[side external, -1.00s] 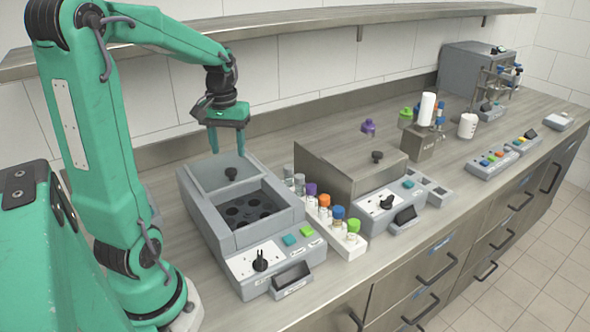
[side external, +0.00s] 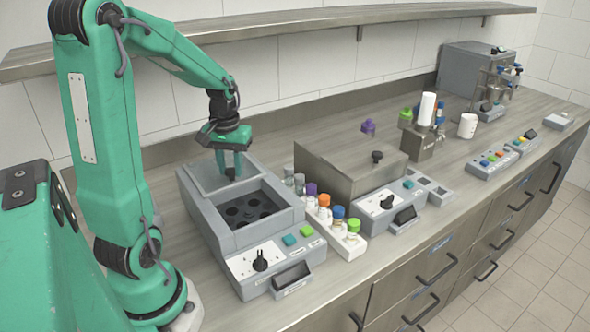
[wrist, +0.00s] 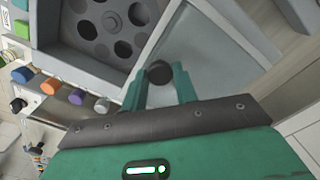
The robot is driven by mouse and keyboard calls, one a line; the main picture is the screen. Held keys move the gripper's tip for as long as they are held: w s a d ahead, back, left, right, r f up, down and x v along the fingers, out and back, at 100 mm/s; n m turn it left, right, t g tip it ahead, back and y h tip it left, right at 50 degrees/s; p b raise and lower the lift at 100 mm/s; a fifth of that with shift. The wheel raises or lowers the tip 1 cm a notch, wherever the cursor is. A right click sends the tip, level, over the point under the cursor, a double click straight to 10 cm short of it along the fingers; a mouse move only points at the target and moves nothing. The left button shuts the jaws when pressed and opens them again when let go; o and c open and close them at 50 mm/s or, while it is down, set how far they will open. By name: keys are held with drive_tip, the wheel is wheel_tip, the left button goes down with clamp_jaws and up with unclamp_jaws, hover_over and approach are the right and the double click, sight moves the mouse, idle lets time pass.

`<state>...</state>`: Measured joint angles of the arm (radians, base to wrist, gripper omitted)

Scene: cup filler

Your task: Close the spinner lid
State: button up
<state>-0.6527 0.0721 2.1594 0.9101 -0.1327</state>
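The spinner (side external: 236,238) is a grey box with its well open, showing a dark rotor (side external: 246,212) with round holes. The rotor also shows at the top left of the wrist view (wrist: 108,27). The spinner lid (side external: 205,178) is a flat grey panel slid to the back, with a black knob (wrist: 159,72) on it. My gripper (side external: 229,170) is over the lid at the knob, pointing down. In the wrist view its green fingers (wrist: 159,84) are apart, one to each side of the knob. I cannot tell whether either finger touches it.
A white rack (side external: 345,243) of tubes with coloured caps stands right of the spinner. Beyond it is a second grey device (side external: 350,180) with a steel cover and a black knob. The wall and shelf (side external: 300,32) are behind. A black dial (side external: 260,260) is on the spinner's front.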

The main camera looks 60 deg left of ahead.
clamp_jaws()
drive_tip(key=shift+w+d+r, duration=0.1)
drive_tip(key=shift+w+d, duration=0.05)
drive_tip(key=shift+d, duration=7.3)
drive_tip(key=o, duration=0.5)
unclamp_jaws()
drive_tip(key=shift+o, duration=0.2)
wheel_tip(320, 180, up, 8)
